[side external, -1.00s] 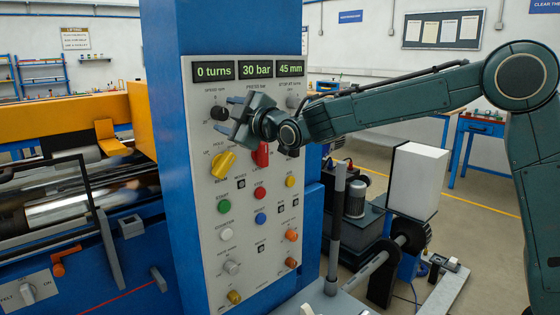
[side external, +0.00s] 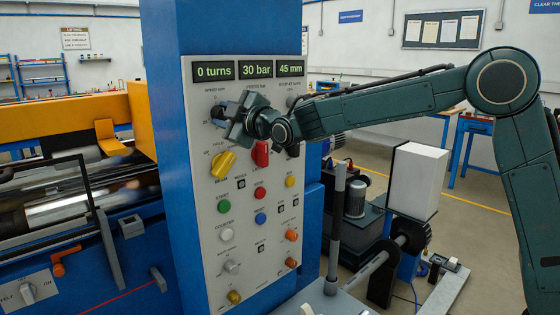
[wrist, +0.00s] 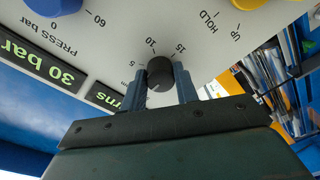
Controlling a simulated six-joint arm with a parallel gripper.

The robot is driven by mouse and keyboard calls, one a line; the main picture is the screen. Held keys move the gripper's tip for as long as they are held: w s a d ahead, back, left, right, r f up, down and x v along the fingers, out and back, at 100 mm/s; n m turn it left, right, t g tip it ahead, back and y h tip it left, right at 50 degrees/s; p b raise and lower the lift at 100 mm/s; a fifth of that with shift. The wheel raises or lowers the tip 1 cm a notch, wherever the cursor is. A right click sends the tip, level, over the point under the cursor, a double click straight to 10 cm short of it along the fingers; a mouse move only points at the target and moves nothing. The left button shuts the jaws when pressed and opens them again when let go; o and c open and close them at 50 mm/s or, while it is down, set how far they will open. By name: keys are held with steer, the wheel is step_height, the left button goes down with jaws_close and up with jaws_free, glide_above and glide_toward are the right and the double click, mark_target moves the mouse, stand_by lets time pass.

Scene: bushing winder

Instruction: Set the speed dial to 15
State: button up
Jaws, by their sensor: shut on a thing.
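The speed dial (wrist: 160,72) is a small black knob on the grey control panel, with 5, 10 and 15 printed around it in the wrist view. My gripper (wrist: 166,78) has one finger on each side of the dial and is shut on it. A faint pale mark shows on the dial, but I cannot tell which number it points to. In the side view my gripper (side external: 222,114) is at the panel's upper left and covers most of the dial.
Displays above read 0 turns (side external: 214,71), 30 bar (side external: 255,69) and 45 mm (side external: 290,68). A yellow knob (side external: 222,164) sits below the dial and a red knob (side external: 261,152) to its lower right. Several coloured buttons are lower on the panel.

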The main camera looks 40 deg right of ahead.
steer(key=shift+m, duration=0.4)
steer(key=shift+a+n+h, duration=0.1)
steer(key=shift+n+h, duration=0.4)
steer(key=shift+n, duration=8.45)
steer(key=shift+a+n+h, duration=0.1)
steer(key=shift+n+h, duration=0.4)
steer(key=shift+n, duration=8.45)
